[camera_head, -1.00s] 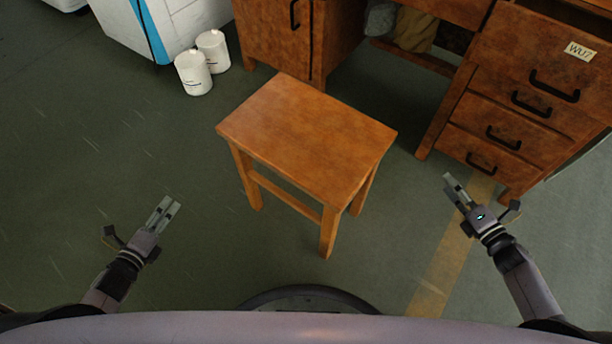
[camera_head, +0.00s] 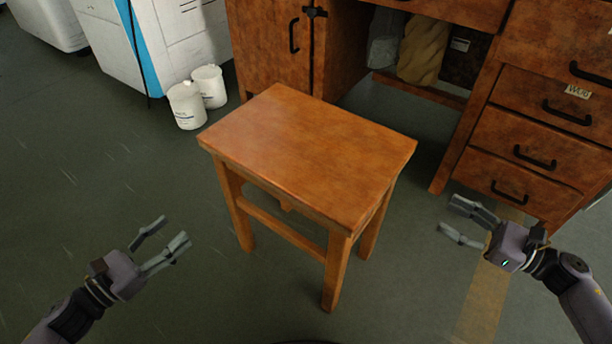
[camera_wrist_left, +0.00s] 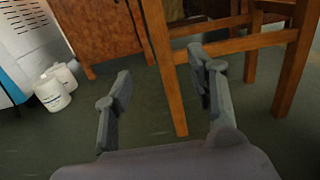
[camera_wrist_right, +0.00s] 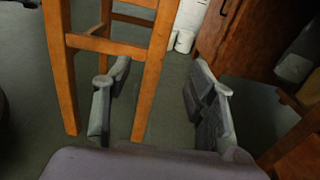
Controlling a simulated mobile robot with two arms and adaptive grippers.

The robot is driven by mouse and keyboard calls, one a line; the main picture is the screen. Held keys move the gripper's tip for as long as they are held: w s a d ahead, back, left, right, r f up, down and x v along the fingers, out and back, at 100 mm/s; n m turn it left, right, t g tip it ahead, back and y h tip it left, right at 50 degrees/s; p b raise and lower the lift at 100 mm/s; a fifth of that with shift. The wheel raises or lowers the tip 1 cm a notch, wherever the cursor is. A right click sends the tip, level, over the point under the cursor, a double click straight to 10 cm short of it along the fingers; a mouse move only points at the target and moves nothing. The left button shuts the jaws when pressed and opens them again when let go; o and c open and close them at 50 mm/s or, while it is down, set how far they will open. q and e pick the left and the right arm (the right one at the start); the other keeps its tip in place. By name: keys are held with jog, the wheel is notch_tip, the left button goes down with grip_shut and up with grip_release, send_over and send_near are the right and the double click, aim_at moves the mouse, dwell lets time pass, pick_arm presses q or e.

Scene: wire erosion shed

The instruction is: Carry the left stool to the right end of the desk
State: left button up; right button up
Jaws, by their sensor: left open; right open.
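A wooden stool (camera_head: 305,150) with a flat orange-brown seat stands upright on the floor in the middle of the head view. The desk (camera_head: 270,40) of darker wood stands behind it, with its drawer block (camera_head: 520,140) at the right. My left gripper (camera_head: 166,238) is open and empty, left of the stool and apart from it. The stool's legs show in the left wrist view (camera_wrist_left: 165,75). My right gripper (camera_head: 450,218) is open and empty, right of the stool. The stool's legs also show in the right wrist view (camera_wrist_right: 62,75). Only one stool is in view.
Two white buckets (camera_head: 187,106) stand on the floor left of the desk, by a white and blue machine (camera_head: 165,45). Bags (camera_head: 422,48) lie under the desk. A yellow floor stripe (camera_head: 490,290) runs near my right gripper. The floor at left is clear.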

aim_at(225, 187)
pick_arm(q)
jog(key=x, duration=1.7)
jog(key=shift+w, duration=0.25)
pick_arm(e)
jog(key=x, duration=1.7)
jog(key=shift+w+a, duration=0.1)
jog(key=shift+a, duration=0.1)
pick_arm(q)
grip_shut()
pick_arm(e)
jog(key=shift+f, duration=0.1)
grip_shut()
pick_arm(q)
jog(key=shift+r, duration=0.35)
pick_arm(e)
jog(key=shift+r, duration=0.4)
